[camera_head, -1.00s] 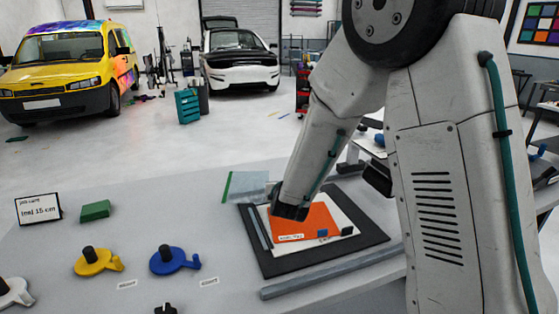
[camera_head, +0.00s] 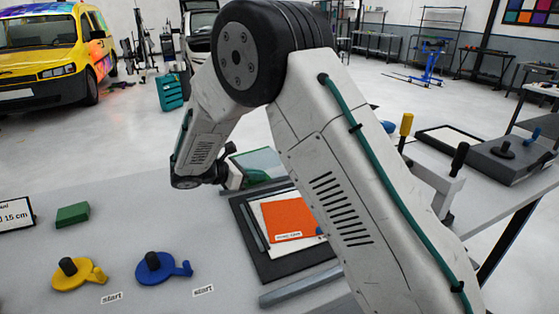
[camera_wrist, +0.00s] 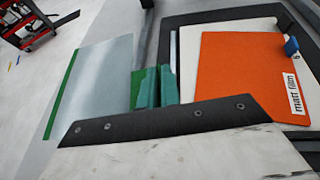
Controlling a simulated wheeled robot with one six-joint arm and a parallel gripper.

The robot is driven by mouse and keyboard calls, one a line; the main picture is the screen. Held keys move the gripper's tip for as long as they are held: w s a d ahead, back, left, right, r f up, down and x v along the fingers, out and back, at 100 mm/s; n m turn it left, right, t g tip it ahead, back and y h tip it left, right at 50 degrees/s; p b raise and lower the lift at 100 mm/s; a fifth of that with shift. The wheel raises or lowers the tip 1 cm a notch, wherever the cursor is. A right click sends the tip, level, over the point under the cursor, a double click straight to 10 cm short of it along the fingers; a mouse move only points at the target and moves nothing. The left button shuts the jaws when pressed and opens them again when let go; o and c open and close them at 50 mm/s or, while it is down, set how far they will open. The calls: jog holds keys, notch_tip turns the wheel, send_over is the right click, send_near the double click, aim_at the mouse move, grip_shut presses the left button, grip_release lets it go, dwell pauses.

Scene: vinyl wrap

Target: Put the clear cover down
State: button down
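The clear cover (camera_head: 257,162) is a see-through sheet with a green strip along its far edge and a green tab on its near edge. In the wrist view the cover (camera_wrist: 92,85) is at the left. The orange matt film (camera_head: 286,217) lies uncovered on a white sheet on the black mat (camera_head: 252,245). I cannot tell whether the cover touches the table.
A grey bar (camera_head: 300,285) lies in front of the mat. A yellow piece (camera_head: 79,273) and a blue piece (camera_head: 163,267) with black knobs stand at the left, by start labels. A green block (camera_head: 72,215) and a sign (camera_head: 15,214) are behind them.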

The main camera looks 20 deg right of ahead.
aim_at(254, 161)
jog(key=s+a+g, duration=0.1)
jog(key=s+a+f+m+g, duration=0.1)
jog(key=shift+a+f+m, duration=0.15)
jog(key=shift+a+m, duration=0.15)
jog(key=shift+a, duration=0.05)
jog(key=shift+w+f, duration=0.1)
jog(key=shift+w, duration=0.1)
jog(key=w+d, duration=0.2)
jog(key=w, duration=0.2)
jog(key=w+d+f, duration=0.1)
jog(key=w+d, duration=0.1)
jog(key=w, duration=0.3)
jog(key=w+d, duration=0.2)
jog(key=w, duration=0.2)
jog(key=shift+w+d+f, duration=0.15)
jog(key=shift+w+f, duration=0.1)
jog(key=shift+w, duration=0.1)
jog(key=shift+f, duration=1.7)
jog(key=shift+f, duration=0.15)
jog(key=c, duration=1.7)
grip_release()
jog(key=shift+c, duration=0.2)
jog(key=shift+o, duration=0.6)
